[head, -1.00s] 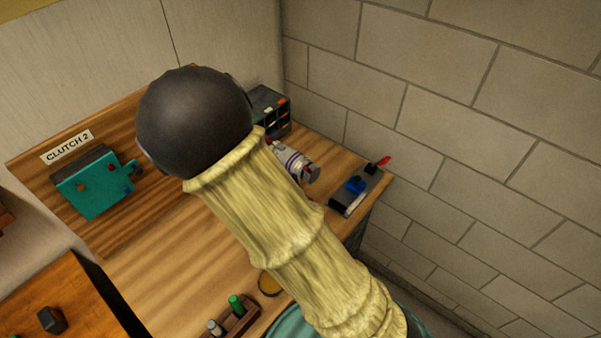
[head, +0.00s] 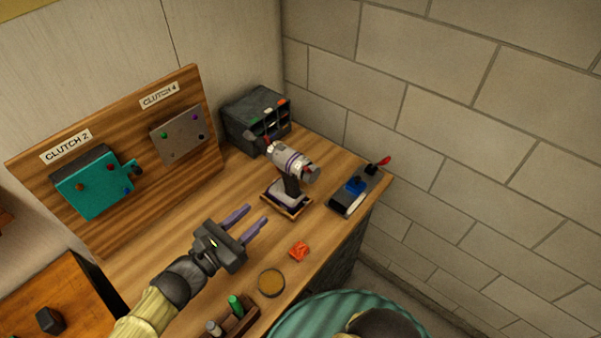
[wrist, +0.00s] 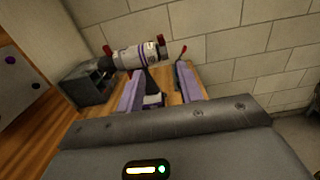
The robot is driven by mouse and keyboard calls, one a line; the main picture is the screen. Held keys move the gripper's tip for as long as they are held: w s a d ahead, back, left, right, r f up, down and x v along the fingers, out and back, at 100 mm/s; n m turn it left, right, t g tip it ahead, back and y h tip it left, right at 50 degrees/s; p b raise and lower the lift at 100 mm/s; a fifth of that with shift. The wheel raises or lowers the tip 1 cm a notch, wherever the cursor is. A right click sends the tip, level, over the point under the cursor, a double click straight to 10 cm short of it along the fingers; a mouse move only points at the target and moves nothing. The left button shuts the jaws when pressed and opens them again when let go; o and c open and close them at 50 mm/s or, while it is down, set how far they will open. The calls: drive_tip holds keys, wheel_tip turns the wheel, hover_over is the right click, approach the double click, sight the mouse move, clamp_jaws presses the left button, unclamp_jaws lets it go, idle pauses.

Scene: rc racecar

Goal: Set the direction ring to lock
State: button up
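A white and grey cylindrical tool (head: 290,162) with purple bands and red tips lies level on a dark stand (head: 287,198) on the workbench. It also shows in the wrist view (wrist: 138,56), just beyond my fingers. I cannot tell which band is the direction ring or read any lock mark. My gripper (head: 257,213) is open and empty, with its two purple fingers apart. It is above the bench, in front and to the left of the stand, pointing toward the tool without touching it. In the wrist view the stand shows between the fingers.
A dark organiser box (head: 258,118) stands behind the tool. A grey device with a blue part (head: 355,186) is to its right. A board with teal (head: 95,185) and grey (head: 180,136) clutch units is at left. An orange piece (head: 299,251) and round dish (head: 271,283) lie in front.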

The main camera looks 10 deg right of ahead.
sight(310, 172)
drive_tip(key=shift+w+d, duration=0.1)
drive_tip(key=p+x, duration=0.5)
drive_tip(key=x, duration=1.2)
drive_tip(key=shift+p, duration=0.35)
drive_tip(key=shift+f, duration=0.1)
drive_tip(key=shift+c, duration=0.3)
drive_tip(key=shift+d, duration=0.1)
clamp_jaws()
